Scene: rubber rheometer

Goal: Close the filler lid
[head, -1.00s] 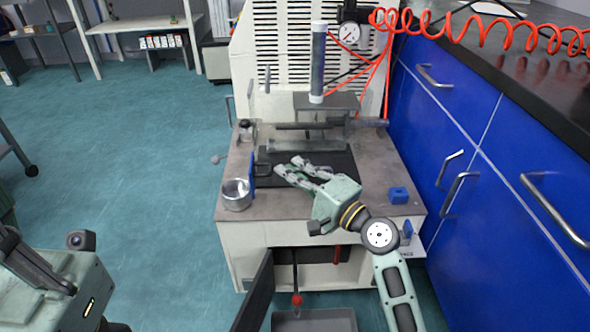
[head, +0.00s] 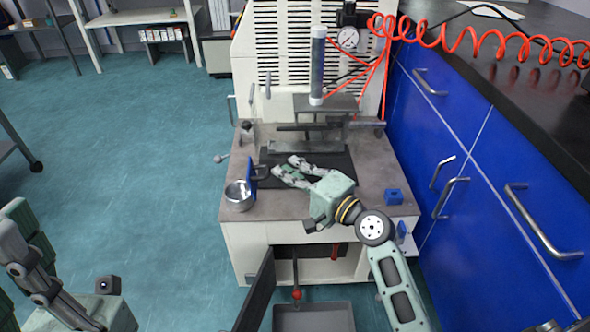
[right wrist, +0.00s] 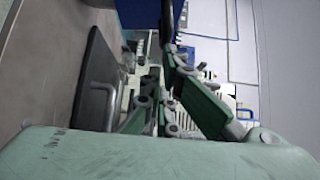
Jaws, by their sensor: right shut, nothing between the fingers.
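My right gripper (head: 283,166) is shut and empty, low over the black plate (head: 343,163) on the machine's worktop. Its fingertips point left, towards a dark handle (head: 262,172) and a small upright blue panel (head: 250,174). I cannot tell for sure which part is the filler lid. In the right wrist view the fingers (right wrist: 165,85) show with the dark plate (right wrist: 92,75) and a blue part (right wrist: 140,14) beyond. My left arm's end (head: 55,275) is at the lower left; its finger state is unclear.
Blue cabinets (head: 450,140) bound the right side. An open dark door (head: 258,290) and grey tray (head: 315,318) are below. Floor at left is free.

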